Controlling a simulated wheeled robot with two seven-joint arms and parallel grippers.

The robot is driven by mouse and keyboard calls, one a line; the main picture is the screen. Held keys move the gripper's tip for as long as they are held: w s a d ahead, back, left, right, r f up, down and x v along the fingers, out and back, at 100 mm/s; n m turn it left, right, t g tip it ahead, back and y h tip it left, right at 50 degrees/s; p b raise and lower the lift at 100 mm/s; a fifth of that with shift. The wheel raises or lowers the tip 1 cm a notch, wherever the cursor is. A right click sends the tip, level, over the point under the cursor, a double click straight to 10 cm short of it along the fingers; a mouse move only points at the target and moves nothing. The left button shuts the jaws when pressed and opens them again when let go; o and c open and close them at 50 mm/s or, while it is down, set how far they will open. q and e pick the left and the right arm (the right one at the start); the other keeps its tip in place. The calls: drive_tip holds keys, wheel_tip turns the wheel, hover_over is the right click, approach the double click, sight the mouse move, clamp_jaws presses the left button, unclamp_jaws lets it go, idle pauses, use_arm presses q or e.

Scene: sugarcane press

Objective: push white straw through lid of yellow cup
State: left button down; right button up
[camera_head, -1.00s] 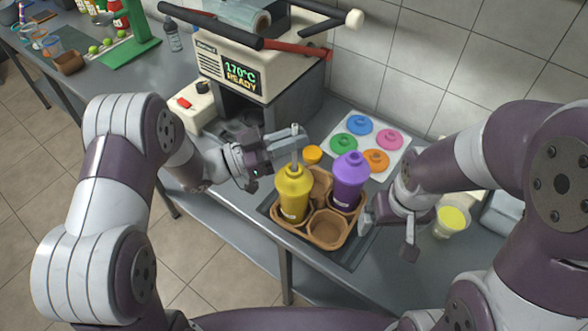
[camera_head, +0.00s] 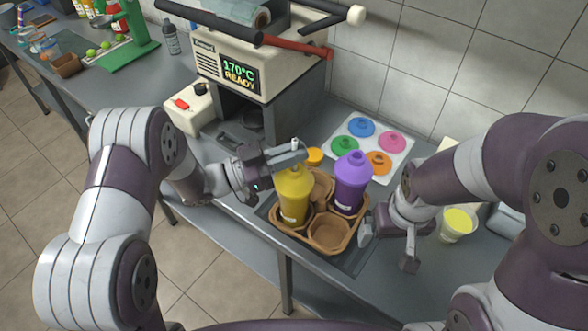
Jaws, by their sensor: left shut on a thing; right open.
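The yellow cup (camera_head: 292,200) stands upright in the left compartment of a brown carton carrier (camera_head: 300,238). My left gripper (camera_head: 289,160) is shut on the white straw (camera_head: 294,143) right over the cup's lid. Only a short top piece of the straw shows above the fingers; its lower part is hidden by the gripper and lid, so I cannot see how deep it goes. The gripper also covers the top of the lid. My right gripper (camera_head: 388,246) is open and empty, to the right of the carrier.
A purple cup (camera_head: 350,184) stands in the carrier beside the yellow cup. Behind it lies a white sheet with coloured lids (camera_head: 361,127). A sealing machine (camera_head: 228,75) stands behind my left gripper. A cup with yellow contents (camera_head: 455,224) is at the right.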

use_arm(q)
drive_tip(key=shift+f, duration=0.35)
drive_tip(key=c, duration=1.1)
unclamp_jaws()
drive_tip(key=shift+r, duration=0.1)
wheel_tip(320, 180, up, 7)
drive_tip(key=p, duration=0.5)
drive_tip(key=shift+p, duration=0.35)
